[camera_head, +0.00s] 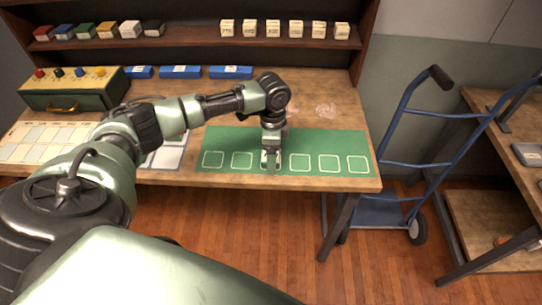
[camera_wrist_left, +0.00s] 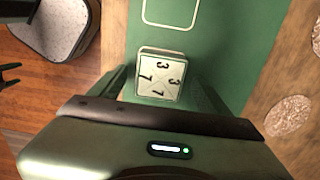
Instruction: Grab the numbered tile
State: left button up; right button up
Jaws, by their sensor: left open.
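A cream tile (camera_wrist_left: 160,74) marked with 3s and 7s lies on the green mat (camera_head: 310,141), as the left wrist view shows. My left gripper (camera_head: 271,160) points down over the mat's front row of white outlined squares, around the third from the left. Its fingers are open, one on each side of the tile, and whether they touch it I cannot tell. In the head view the gripper mostly hides the tile. My right gripper is not in view.
Several cream numbered blocks (camera_head: 272,29) and a row of coloured blocks (camera_head: 108,30) stand on the shelf. Blue boxes (camera_head: 180,72) and a green case (camera_head: 72,92) with knobs are at the back. A pale gridded board (camera_head: 40,142) lies left. A blue hand truck (camera_head: 408,145) stands right.

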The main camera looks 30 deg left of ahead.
pick_arm(q)
jog(key=shift+r, duration=0.15)
jog(key=c, duration=1.6)
